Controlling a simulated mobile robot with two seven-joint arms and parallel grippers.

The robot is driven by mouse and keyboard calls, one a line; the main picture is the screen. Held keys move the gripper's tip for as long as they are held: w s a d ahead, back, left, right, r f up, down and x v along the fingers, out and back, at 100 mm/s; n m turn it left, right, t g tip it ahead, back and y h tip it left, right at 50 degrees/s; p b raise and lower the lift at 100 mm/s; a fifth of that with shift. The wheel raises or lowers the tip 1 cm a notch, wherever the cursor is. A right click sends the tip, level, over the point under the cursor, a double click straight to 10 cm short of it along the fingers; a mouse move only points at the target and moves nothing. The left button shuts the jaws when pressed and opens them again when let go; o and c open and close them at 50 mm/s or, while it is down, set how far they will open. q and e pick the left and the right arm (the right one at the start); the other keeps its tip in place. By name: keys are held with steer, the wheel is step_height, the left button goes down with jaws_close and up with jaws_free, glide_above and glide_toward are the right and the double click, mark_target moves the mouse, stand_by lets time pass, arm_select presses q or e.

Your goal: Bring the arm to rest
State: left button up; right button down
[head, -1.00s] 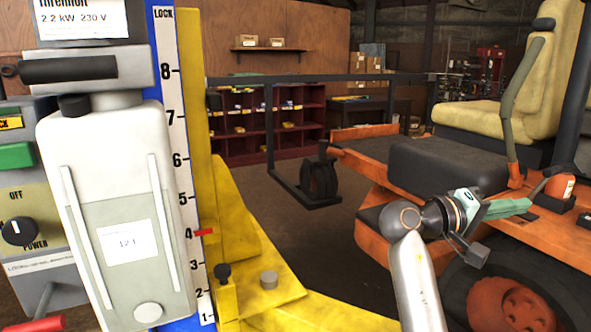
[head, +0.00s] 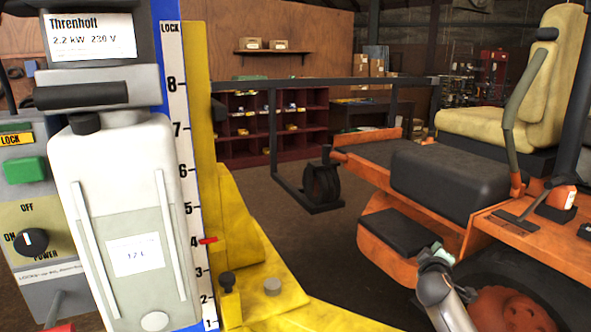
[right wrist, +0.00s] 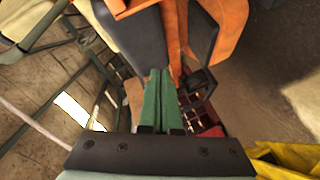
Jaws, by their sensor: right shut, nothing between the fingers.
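My right gripper (head: 440,252) shows small at the end of my right arm, in front of the orange mower (head: 495,232). Most of it is hidden by the wrist in the head view. In the right wrist view, the two green fingers of the gripper (right wrist: 160,74) lie side by side, shut and empty. They point towards the dark and orange parts of the mower (right wrist: 225,25), and I see no contact. My left gripper is in neither view.
The yellow lift post (head: 205,130) has a numbered scale (head: 180,130) with a red pointer (head: 208,240) near 4. A black wheel on a frame (head: 322,184) stands behind. Brown floor is open between lift and mower.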

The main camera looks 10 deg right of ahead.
steer(key=w+a+r+m+t+y, duration=0.1)
steer(key=w+a+m+t+y, duration=0.1)
steer(key=a+y, duration=0.25)
steer(key=w+a+r+m+t+y, duration=0.1)
steer(key=w+a+t+y, duration=0.15)
steer(key=a, duration=0.35)
steer(key=s+a+f+g+y, duration=0.2)
steer(key=s+a+f, duration=0.3)
steer(key=s+f, duration=0.5)
steer(key=s+a+f+g+y, duration=0.15)
steer(key=s+a+f, duration=0.45)
steer(key=f, duration=0.6)
steer(key=s+a+f+g, duration=0.2)
steer(key=s+a+f, duration=0.1)
steer(key=s, duration=0.9)
steer(key=s+a+f+g+y, duration=0.1)
steer(key=s+a+f, duration=0.3)
steer(key=s, duration=0.9)
step_height(320, 180, down, 2)
steer(key=shift+s+f+g, duration=0.2)
steer(key=shift+f+g, duration=0.05)
steer(key=shift+g, duration=0.45)
